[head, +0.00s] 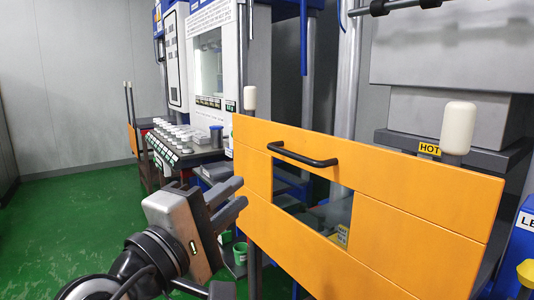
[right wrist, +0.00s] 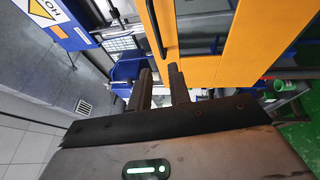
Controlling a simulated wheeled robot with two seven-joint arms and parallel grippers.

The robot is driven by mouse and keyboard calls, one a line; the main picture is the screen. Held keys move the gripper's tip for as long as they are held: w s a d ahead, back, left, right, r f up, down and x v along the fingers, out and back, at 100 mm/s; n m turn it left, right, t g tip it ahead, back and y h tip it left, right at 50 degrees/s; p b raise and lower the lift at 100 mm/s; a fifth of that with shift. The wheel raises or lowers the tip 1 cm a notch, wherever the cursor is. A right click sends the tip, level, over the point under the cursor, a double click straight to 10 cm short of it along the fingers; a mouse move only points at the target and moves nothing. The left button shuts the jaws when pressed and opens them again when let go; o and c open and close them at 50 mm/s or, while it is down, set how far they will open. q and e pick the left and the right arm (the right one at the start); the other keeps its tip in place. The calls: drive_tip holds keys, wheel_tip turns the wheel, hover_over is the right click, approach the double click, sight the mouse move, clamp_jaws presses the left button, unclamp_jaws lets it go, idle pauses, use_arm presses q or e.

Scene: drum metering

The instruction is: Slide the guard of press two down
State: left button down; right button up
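An orange guard panel (head: 390,215) with a window and a black bar handle (head: 302,155) stands in front of the near press (head: 445,60); no press number is readable. White-capped posts (head: 458,128) rise behind its top edge. My right gripper (head: 228,200) is left of the guard, below and to the left of the handle, apart from it. Its two fingers are spread with nothing between them. In the right wrist view the fingers (right wrist: 160,80) point toward the orange guard (right wrist: 210,60), with the dark handle (right wrist: 155,32) beyond the fingertips. My left gripper is not in view.
A yellow HOT label (head: 429,149) is on the press behind the guard. A second white press (head: 215,60) stands at the back, with a rack of several white cups (head: 175,135) before it. Green floor (head: 65,220) is clear at the left.

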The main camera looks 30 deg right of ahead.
sight(288, 155)
drive_tip(key=p+x, duration=0.2)
drive_tip(key=x, duration=1.3)
drive_tip(key=shift+s+d+r, duration=0.1)
drive_tip(key=shift+d+r, duration=0.05)
drive_tip(key=shift+d, duration=0.1)
clamp_jaws()
